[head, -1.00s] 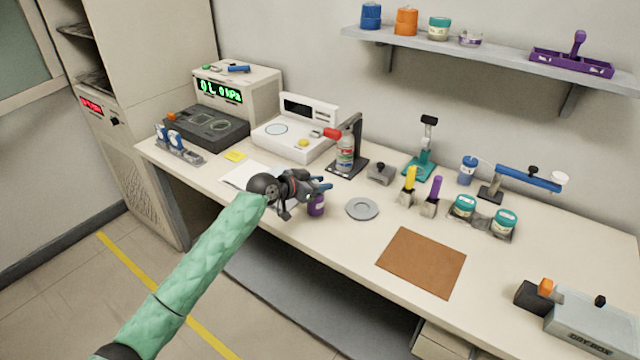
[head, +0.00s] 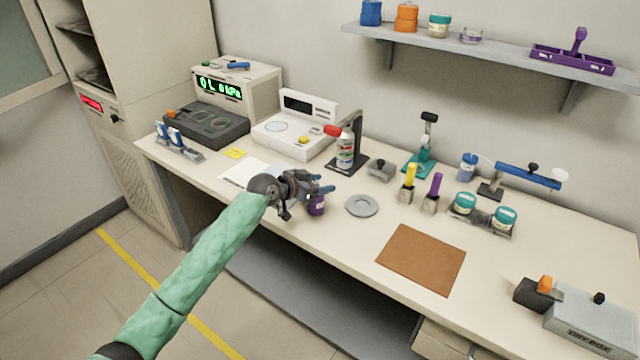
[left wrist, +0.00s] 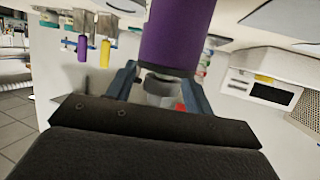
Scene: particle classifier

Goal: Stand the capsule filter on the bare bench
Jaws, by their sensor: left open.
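A purple cylinder (head: 316,206), which I take to be the capsule filter, stands near the front edge of the bench (head: 345,240). My left gripper (head: 322,184) is just above and beside it, partly covering its top. In the left wrist view the purple cylinder (left wrist: 178,35) has a dark band at one end and a pale neck. The two blue-grey fingers of the left gripper (left wrist: 160,72) are spread to either side of that end. I cannot tell whether they touch it. My right gripper is out of view.
A grey disc (head: 361,206) lies right of the cylinder and a brown mat (head: 422,261) further right. A bottle on a stand (head: 345,150) and a white instrument (head: 293,140) stand behind. Bare bench shows between the disc and the mat.

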